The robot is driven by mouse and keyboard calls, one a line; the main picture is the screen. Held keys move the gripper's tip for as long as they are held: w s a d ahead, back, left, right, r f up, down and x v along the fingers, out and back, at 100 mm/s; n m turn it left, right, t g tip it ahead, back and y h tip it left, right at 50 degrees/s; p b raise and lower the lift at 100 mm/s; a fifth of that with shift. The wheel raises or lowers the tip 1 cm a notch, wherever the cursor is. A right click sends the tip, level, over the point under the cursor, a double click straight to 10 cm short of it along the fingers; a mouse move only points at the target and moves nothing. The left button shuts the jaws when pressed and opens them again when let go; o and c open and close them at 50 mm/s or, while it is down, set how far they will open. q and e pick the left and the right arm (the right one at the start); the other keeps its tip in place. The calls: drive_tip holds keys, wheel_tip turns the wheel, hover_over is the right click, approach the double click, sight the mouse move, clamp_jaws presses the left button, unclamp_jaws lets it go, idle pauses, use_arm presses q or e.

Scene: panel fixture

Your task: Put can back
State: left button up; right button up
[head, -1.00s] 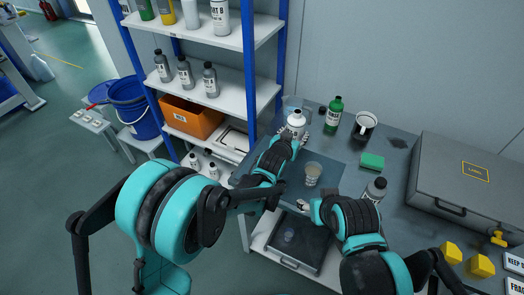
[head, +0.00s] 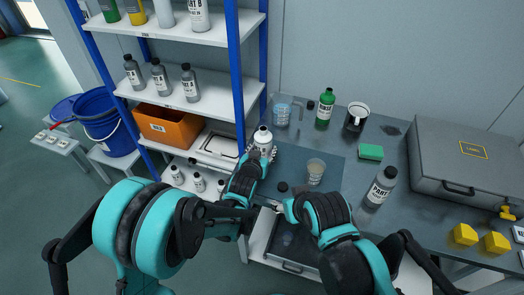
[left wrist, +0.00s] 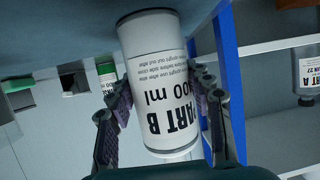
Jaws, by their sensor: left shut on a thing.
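The white can (head: 263,139) labelled "PART B 400 ml" is in my left gripper (head: 262,152), at the left edge of the bench near the shelf post. In the left wrist view the can (left wrist: 158,85) stands between the two fingers, which press on its sides; it appears upside down there. My right gripper (head: 277,206) is low over the bench's front edge, and its fingertips are too small to read. The blue-framed shelf (head: 185,95) stands to the left, with similar grey bottles on its middle board and taller containers on its top board.
On the bench are a clear cup (head: 316,171), a grey bottle (head: 381,187), a green sponge (head: 371,152), a green bottle (head: 325,108), a mug (head: 356,117), a glass beaker (head: 282,112) and a grey case (head: 460,150). An orange bin (head: 166,124) sits on a lower shelf.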

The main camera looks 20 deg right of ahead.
use_arm(q)
drive_tip(key=shift+r, duration=0.15)
drive_tip(key=o, duration=1.6)
drive_tip(key=shift+f, duration=0.2)
